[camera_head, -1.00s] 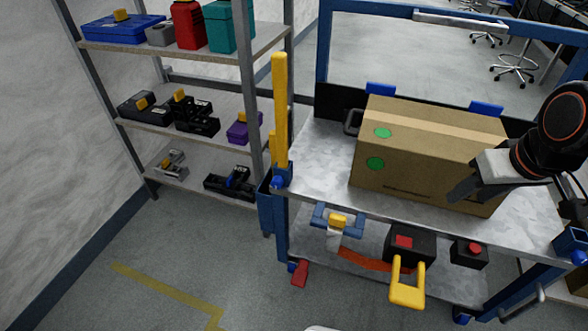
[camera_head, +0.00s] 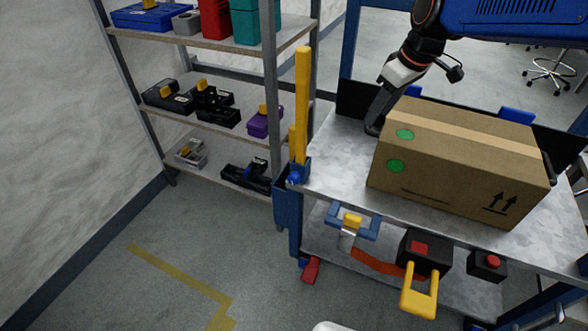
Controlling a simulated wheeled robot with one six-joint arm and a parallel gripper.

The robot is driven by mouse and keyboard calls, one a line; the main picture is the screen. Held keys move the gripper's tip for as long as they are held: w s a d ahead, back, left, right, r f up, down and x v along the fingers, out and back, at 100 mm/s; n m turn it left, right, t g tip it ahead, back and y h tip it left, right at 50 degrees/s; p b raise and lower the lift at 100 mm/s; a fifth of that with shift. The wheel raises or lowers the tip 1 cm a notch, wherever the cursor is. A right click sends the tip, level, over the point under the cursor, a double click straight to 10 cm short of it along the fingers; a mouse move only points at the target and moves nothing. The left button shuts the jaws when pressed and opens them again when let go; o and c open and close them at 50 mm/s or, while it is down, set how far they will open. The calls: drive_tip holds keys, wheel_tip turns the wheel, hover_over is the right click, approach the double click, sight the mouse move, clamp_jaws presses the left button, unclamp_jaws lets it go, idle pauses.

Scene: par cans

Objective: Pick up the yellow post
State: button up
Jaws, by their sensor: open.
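The yellow post (camera_head: 302,104) stands upright in a blue corner bracket (camera_head: 298,172) at the left front corner of the metal cart (camera_head: 336,160). A shorter yellow piece (camera_head: 292,140) shows just left of its lower part. My gripper (camera_head: 374,128) is right of the post, over the cart's back left part beside the cardboard box, pointing down. It is apart from the post and appears empty. Its fingers are dark and partly overlap each other in this view.
A cardboard box (camera_head: 455,165) with green dots fills much of the cart top. A shelf rack (camera_head: 215,42) with toolboxes stands close behind and left of the post. Tools with yellow and red handles (camera_head: 420,290) sit on the lower shelf. The floor (camera_head: 130,285) at the front left is clear.

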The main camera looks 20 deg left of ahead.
sight(291, 146)
drive_tip(key=w+a+f+n+g, duration=0.1)
drive_tip(key=w+a+f+n, duration=0.15)
drive_tip(key=a, duration=0.75)
drive_tip(key=w+a+f+n+g, duration=0.1)
drive_tip(key=a+f+n, duration=0.15)
drive_tip(key=a, duration=0.65)
drive_tip(key=shift+a+x, duration=0.25)
drive_tip(key=shift+x, duration=2.75)
drive_tip(key=shift+a+x, duration=0.2)
drive_tip(key=shift+x, duration=2.85)
drive_tip(key=shift+a+x, duration=0.25)
drive_tip(key=shift+x, duration=2.75)
drive_tip(key=shift+w+r, duration=0.1)
drive_tip(key=shift+r, duration=0.15)
drive_tip(key=c, duration=1.1)
